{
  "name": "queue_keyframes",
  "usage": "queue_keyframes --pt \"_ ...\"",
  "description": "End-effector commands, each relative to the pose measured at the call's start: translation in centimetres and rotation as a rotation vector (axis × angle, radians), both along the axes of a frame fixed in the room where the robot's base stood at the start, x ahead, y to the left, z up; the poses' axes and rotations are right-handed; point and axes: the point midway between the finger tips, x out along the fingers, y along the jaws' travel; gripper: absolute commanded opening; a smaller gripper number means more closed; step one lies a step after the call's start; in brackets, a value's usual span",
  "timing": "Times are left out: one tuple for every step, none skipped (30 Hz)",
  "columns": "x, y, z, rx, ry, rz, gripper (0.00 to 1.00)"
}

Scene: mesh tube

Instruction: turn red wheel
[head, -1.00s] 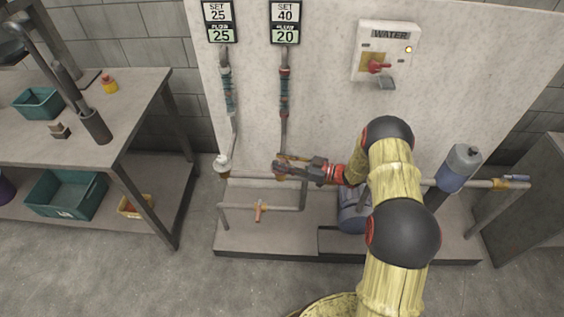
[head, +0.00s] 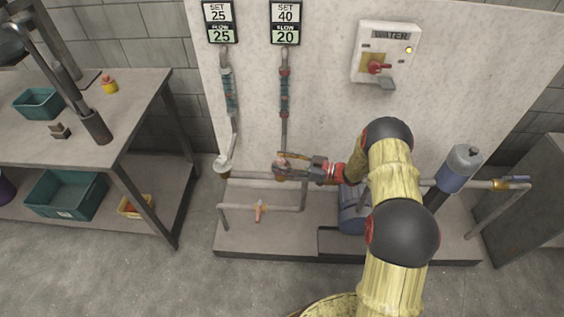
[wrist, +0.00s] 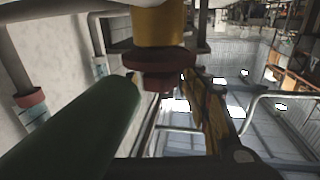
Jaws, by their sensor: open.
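The red wheel (wrist: 160,62) shows dark red below a yellow collar in the wrist view, near the upper middle. In the head view a small part of the wheel (head: 280,163) shows at the foot of the second pipe, mostly hidden by my gripper. My gripper (head: 288,166) is open and reaches in from the right, with its fingertips at the wheel. In the wrist view my gripper (wrist: 166,82) has a worn yellow finger right of the wheel and a dark green shape to its left. I cannot tell whether the fingers touch it. The display (head: 286,22) above reads SET 40, FLOW 20.
A pale wheel (head: 222,164) stands on the left pipe, under a display (head: 220,22) reading SET 25, FLOW 25. An orange valve handle (head: 259,211) sits on the low front pipe. A water switch box (head: 386,50) hangs on the panel. A workbench (head: 130,125) stands left.

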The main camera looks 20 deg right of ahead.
Motion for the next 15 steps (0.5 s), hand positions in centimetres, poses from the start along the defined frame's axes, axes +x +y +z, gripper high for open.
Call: queue_keyframes --pt "0.0 0.0 0.0 0.000 0.000 0.000 0.47" --pt "0.0 0.0 0.0 0.000 0.001 0.000 0.47" --pt "0.0 0.0 0.0 0.000 0.001 0.000 0.47" --pt "0.0 0.0 0.0 0.000 0.001 0.000 0.47" --pt "0.0 0.0 0.0 0.000 0.001 0.000 0.47" --pt "0.0 0.0 0.0 0.000 0.001 0.000 0.47" --pt "-0.1 -0.1 0.0 0.000 0.001 0.000 0.47" --pt "-0.1 -0.2 0.0 0.000 0.001 0.000 0.47" --pt "-0.2 -0.4 0.0 0.000 0.001 -0.001 0.47" --pt "-0.3 -0.6 0.0 0.000 0.001 -0.001 0.47" --pt "-0.4 -0.8 0.0 0.000 0.001 -0.001 0.47" --pt "-0.7 -1.3 -0.1 0.000 0.001 -0.002 0.47" --pt "-0.9 -1.8 0.0 0.000 0.001 -0.003 0.47" --pt "-1.1 -2.2 0.0 0.000 0.001 -0.004 0.47" --pt "-1.5 -2.9 -0.1 0.000 0.001 -0.003 0.47"
